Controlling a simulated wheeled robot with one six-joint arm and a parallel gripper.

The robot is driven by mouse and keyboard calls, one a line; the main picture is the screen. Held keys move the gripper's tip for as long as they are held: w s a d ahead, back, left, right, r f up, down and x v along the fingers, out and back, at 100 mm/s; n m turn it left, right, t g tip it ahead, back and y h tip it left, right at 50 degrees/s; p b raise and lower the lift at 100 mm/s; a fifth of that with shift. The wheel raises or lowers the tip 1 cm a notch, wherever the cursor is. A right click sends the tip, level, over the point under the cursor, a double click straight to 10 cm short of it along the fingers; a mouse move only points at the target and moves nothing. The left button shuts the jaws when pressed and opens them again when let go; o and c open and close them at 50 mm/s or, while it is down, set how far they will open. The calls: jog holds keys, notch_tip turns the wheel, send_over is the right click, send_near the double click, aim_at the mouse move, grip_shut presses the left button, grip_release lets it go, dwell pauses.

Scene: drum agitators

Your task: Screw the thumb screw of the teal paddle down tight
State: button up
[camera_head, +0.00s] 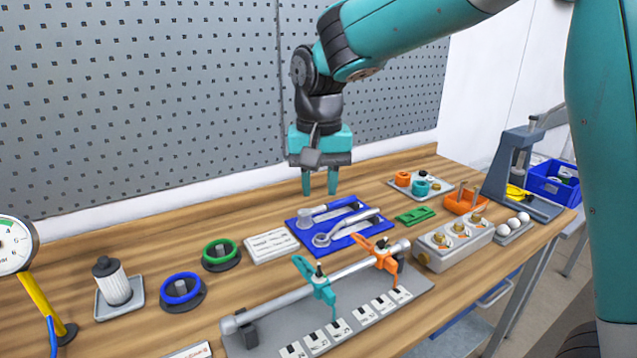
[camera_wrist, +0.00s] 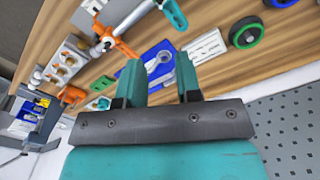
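The teal paddle (camera_head: 325,288) is clamped on a grey horizontal rod (camera_head: 275,309) above a grey base plate. A small dark thumb screw (camera_head: 319,270) stands at the top of its clamp; how tight it sits cannot be seen. In the wrist view the teal paddle (camera_wrist: 174,14) is at the top edge. My gripper (camera_head: 319,190) is open and empty, fingers pointing down, well above the table and behind the paddle. The wrist view shows its two fingers apart (camera_wrist: 159,68), with nothing between them. An orange paddle (camera_head: 386,258) is on the same rod to the right.
A blue tray (camera_head: 297,222) with wrenches lies below my gripper. Green (camera_head: 221,253) and blue (camera_head: 181,289) rings are to the left. A grey block with brass knobs (camera_head: 452,250) and an orange holder (camera_head: 463,205) are to the right. A pegboard (camera_head: 140,90) stands behind.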

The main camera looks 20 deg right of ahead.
aim_at(320, 271)
jog(key=f+p, duration=0.3)
jog(key=f, duration=0.3)
jog(key=f+p, duration=0.4)
jog(key=f, duration=0.2)
jog(key=s+f+p, duration=0.1)
jog(key=f+p, duration=0.2)
jog(key=f, duration=0.3)
jog(key=shift+s+a, duration=0.1)
jog(key=shift+a, duration=0.05)
jog(key=shift+r, duration=0.1)
grip_shut()
